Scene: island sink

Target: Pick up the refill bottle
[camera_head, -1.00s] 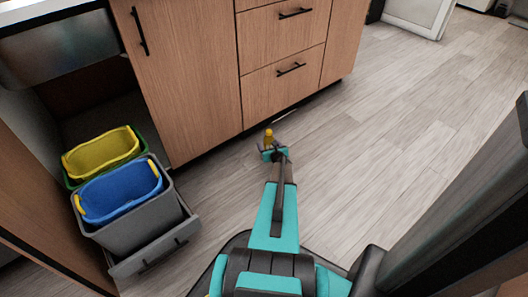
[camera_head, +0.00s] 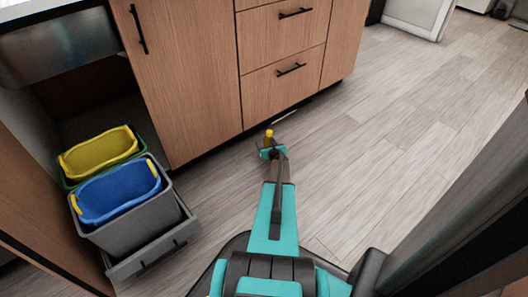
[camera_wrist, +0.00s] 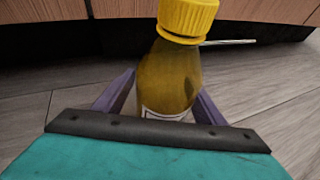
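The refill bottle (camera_wrist: 170,78) has a yellow cap and an amber body with a white label low down. In the wrist view it stands between the two purple fingers of my gripper (camera_wrist: 166,100), with a finger close along each side. I cannot tell whether the fingers press on it. In the head view the bottle (camera_head: 269,136) is small and yellow, just beyond my gripper (camera_head: 267,147), low over the floor by the cabinet base. My gripper hides its lower part there.
Wooden drawers (camera_head: 284,70) and a cabinet door (camera_head: 185,80) rise behind the bottle, over a dark toe-kick. A pulled-out grey bin unit (camera_head: 140,225) with blue (camera_head: 118,193) and yellow (camera_head: 98,153) bins stands at left. The floor (camera_head: 400,130) at right is clear.

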